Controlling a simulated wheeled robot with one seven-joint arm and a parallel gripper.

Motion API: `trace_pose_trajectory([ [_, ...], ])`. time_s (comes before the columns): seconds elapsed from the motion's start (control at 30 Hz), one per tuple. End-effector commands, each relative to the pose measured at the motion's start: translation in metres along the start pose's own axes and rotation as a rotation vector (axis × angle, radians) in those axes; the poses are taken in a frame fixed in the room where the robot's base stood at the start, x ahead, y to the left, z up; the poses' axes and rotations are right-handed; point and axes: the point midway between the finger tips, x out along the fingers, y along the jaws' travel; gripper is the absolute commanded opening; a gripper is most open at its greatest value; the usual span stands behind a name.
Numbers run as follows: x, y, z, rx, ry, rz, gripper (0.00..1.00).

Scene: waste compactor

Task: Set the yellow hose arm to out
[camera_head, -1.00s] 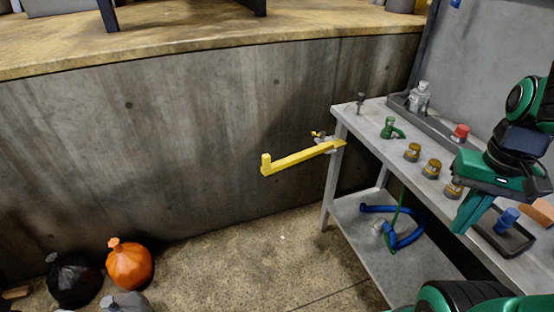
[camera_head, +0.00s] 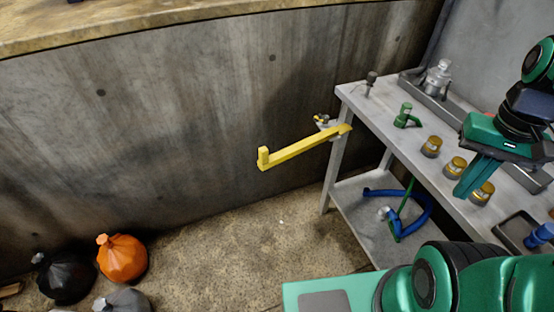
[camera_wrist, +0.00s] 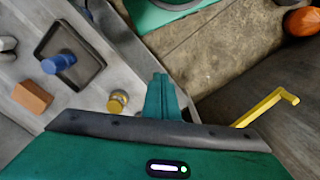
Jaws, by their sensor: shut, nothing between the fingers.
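The yellow hose arm (camera_head: 300,149) is a flat bar with a short upright end at its left. It is fixed at the corner of the metal bench and sticks out to the left, away from the bench, in front of the concrete wall. It also shows at the right in the wrist view (camera_wrist: 265,108). My gripper (camera_head: 468,190) is green, shut and empty, over the bench near the brown-capped jars. It is apart from the hose arm, to its right. In the wrist view the closed fingers (camera_wrist: 160,92) point away from the camera.
The bench (camera_head: 385,130) holds a green fitting (camera_head: 406,116), jars (camera_head: 432,146) and a tray with a blue item (camera_head: 540,234). A blue hose (camera_head: 425,212) lies on the lower shelf (camera_head: 365,232). An orange bag (camera_head: 122,258) and a black bag (camera_head: 66,277) lie on the floor. The floor between is clear.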

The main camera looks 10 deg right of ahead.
Motion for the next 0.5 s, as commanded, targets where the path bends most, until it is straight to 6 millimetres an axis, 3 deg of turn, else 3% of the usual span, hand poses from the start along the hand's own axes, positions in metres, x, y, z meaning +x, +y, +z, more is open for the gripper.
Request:
trace_pose_trajectory([
  [0.3,-0.001,-0.002,0.003,-0.087,0.018,-0.015,0.00],
  [0.37,0.004,-0.013,-0.006,-0.187,0.026,-0.024,0.00],
  [0.5,0.024,-0.059,-0.036,-0.574,0.065,-0.071,0.00],
])
